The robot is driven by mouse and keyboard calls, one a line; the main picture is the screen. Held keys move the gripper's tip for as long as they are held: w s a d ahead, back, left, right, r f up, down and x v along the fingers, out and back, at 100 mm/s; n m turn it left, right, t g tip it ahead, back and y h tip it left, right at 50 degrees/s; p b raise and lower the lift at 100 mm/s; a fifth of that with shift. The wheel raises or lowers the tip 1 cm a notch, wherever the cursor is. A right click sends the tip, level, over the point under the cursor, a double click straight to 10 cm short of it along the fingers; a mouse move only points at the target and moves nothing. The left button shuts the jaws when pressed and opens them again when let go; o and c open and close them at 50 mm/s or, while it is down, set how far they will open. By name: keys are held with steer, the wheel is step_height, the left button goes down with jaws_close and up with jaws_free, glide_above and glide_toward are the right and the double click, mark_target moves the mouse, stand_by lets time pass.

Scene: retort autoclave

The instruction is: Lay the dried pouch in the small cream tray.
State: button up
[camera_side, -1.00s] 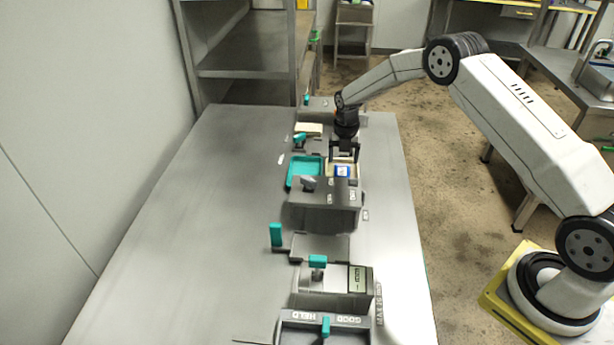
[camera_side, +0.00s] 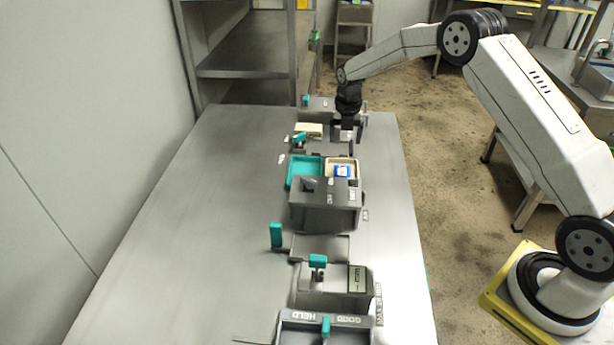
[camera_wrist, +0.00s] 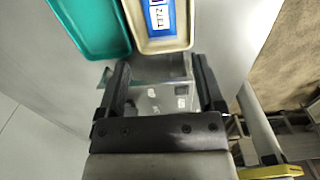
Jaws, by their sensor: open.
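The dried pouch is a blue and white packet (camera_side: 343,171) marked T172 in the wrist view (camera_wrist: 158,14). It lies in the small cream tray (camera_side: 355,162), whose near rim shows in the wrist view (camera_wrist: 165,46). My gripper (camera_side: 347,148) is open, above and behind the tray in the side view, apart from the pouch. In the wrist view its two fingers (camera_wrist: 160,70) are spread below the tray's rim. A grey surface with pale patches shows between them; I cannot tell how far below it lies.
A teal tray (camera_side: 291,174) stands directly left of the cream tray. A grey box (camera_side: 325,212) is in front of them. A cream pad (camera_side: 308,129) and teal-handled fixtures (camera_side: 276,235) stand along the same row. The left of the steel table (camera_side: 190,230) is clear.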

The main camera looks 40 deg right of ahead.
steer(key=s+a+r+m+t, duration=0.1)
steer(key=s+a+r+m, duration=0.1)
steer(key=s+m, duration=0.7)
steer(key=s+a+r+m, duration=0.3)
steer(key=s+a+m, duration=0.2)
steer(key=s+m, duration=0.4)
steer(key=s+a+r+m+t, duration=0.1)
steer(key=s+a+m, duration=0.3)
steer(key=s+m, duration=0.5)
steer(key=shift+s+a+r+t, duration=0.2)
steer(key=shift+s+r+t, duration=0.1)
steer(key=shift+s+r, duration=0.4)
steer(key=shift+w+r, duration=0.1)
steer(key=shift+w, duration=0.1)
